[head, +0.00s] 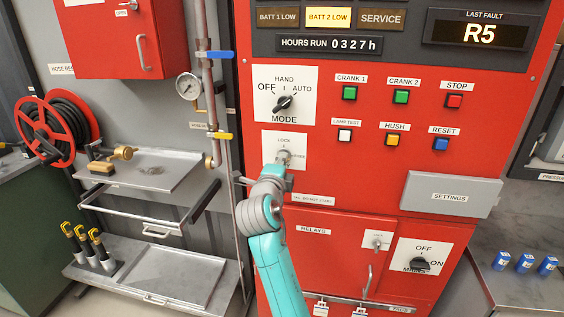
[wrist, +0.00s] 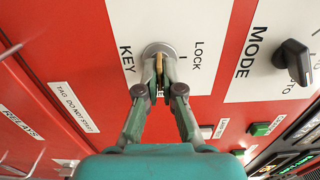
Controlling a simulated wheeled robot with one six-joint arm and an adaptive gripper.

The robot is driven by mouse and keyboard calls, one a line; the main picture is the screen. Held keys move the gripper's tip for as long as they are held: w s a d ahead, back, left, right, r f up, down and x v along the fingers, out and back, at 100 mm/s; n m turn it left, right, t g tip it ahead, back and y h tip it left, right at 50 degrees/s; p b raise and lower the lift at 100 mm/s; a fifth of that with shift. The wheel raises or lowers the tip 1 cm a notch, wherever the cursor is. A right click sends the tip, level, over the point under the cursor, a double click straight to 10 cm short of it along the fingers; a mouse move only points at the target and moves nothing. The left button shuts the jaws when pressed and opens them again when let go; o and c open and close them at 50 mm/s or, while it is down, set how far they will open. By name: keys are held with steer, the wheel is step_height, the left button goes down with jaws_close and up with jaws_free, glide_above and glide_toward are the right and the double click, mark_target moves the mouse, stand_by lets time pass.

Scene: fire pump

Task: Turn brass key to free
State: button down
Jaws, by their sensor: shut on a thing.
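The brass key (wrist: 159,66) stands in a round silver lock (wrist: 153,50) on a white plate marked KEY and LOCK in the wrist view. In the head view the plate (head: 271,147) is on the red panel below the MODE knob, with LOCK above the lock and a small, blurred label to its right. My gripper (wrist: 162,86) is shut on the key, one finger on each side. In the head view my gripper (head: 283,168) covers the key and the lower plate. I cannot tell exactly which mark the key points to.
The MODE knob (head: 284,103) sits just above the key plate. The LAMP TEST button (head: 345,135) is to the right. A DO NOT START tag label (head: 314,199) is below. A yellow-handled valve (head: 220,135) and a steel shelf (head: 150,170) are at left. The SETTINGS box (head: 451,195) sticks out at right.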

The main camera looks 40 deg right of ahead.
steer(key=c, duration=1.3)
jaws_free()
steer(key=shift+c, duration=0.2)
steer(key=v, duration=1.2)
